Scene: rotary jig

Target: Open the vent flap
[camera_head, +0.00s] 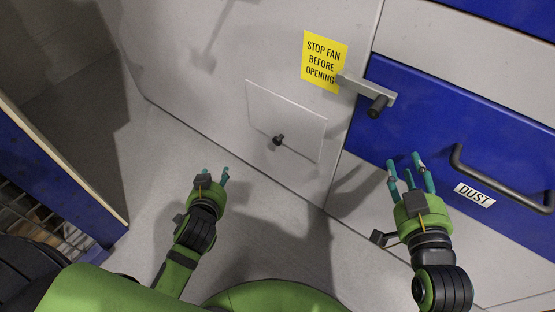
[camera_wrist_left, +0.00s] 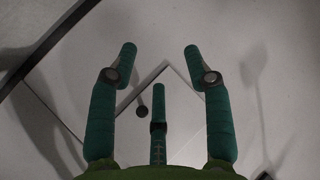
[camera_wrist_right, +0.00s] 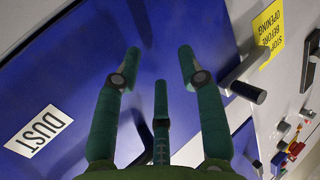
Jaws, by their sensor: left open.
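The vent flap (camera_head: 285,112) is a pale rectangular panel low on the grey cabinet front, lying flush or nearly so. A small dark knob (camera_head: 278,140) sits near its lower edge. My left gripper (camera_head: 216,173) is open and empty, below and left of the flap, apart from it. In the left wrist view the knob (camera_wrist_left: 143,112) shows between the fingers, left of the middle one, with the flap (camera_wrist_left: 180,100) partly hidden behind them. My right gripper (camera_head: 407,160) is open and empty in front of the blue drawer, near its handle.
A yellow sign (camera_head: 324,62) reads "STOP FAN BEFORE OPENING". A lever handle (camera_head: 368,93) juts out right of it. The blue drawer (camera_head: 455,120) has a dark bar handle (camera_head: 500,180) and a "DUST" label (camera_head: 474,195). A blue-sided shelf (camera_head: 60,170) stands at left. Floor before the flap is clear.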

